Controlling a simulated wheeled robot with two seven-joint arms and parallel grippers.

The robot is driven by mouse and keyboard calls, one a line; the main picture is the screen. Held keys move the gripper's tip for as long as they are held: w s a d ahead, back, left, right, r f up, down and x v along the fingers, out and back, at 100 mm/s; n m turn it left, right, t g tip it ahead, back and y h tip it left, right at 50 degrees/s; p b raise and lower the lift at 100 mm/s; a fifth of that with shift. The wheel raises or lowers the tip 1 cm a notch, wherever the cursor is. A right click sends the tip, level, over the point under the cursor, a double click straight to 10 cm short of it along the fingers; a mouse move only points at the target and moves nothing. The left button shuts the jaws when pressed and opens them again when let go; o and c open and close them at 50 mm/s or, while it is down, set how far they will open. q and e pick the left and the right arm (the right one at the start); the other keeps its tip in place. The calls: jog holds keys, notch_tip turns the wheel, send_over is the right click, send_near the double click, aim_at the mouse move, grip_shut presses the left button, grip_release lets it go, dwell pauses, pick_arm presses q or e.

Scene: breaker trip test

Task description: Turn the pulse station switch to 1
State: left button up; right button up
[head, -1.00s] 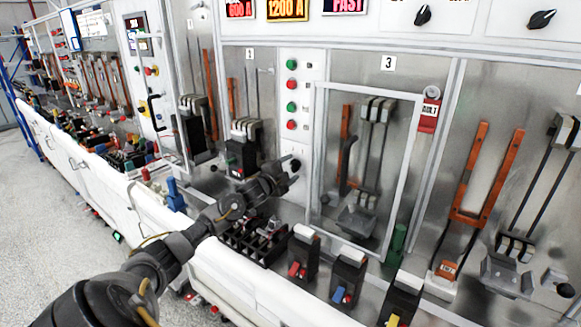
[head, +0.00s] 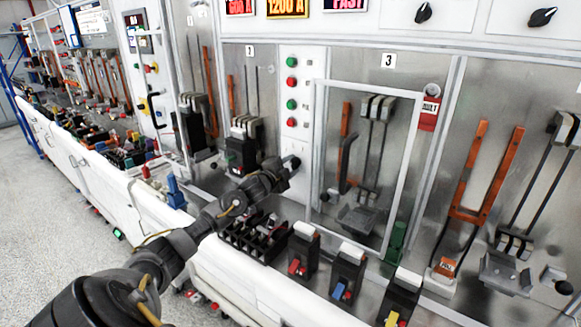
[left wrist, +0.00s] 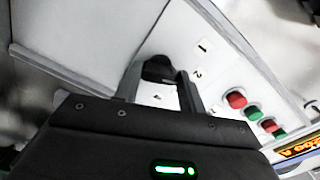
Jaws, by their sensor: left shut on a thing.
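The pulse station switch is a small black rotary knob (left wrist: 158,70) on the white panel strip (head: 300,145) left of the framed bay marked 3. In the left wrist view the knob sits between the two fingers of my left gripper (left wrist: 160,85), which is shut on it. White labels with 1 and 2 show on the panel beside it. In the head view my left gripper (head: 288,166) reaches the lower part of the strip and covers most of the knob. The knob's exact pointing direction is hard to tell. My right gripper is not in view.
Green and red buttons (head: 291,83) line the strip above the knob. A white-framed window (head: 402,170) stands just right of it. Black breaker modules (head: 298,255) sit on the white ledge below. A black breaker (head: 240,155) is to the left of my gripper.

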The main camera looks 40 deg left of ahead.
pick_arm(q)
jog(key=n+p, duration=0.1)
jog(key=n, duration=0.2)
jog(key=shift+n+p, duration=0.9)
jog(key=shift+n, duration=1.2)
jog(key=o, duration=1)
jog(key=shift+s, duration=0.1)
jog(key=shift+s+f, duration=0.1)
jog(key=shift+s, duration=0.15)
jog(key=s+b, duration=0.1)
jog(key=s, duration=0.2)
jog(key=s+b, duration=0.1)
jog(key=s, duration=0.2)
jog(key=s+d+b, duration=0.1)
jog(key=s, duration=0.3)
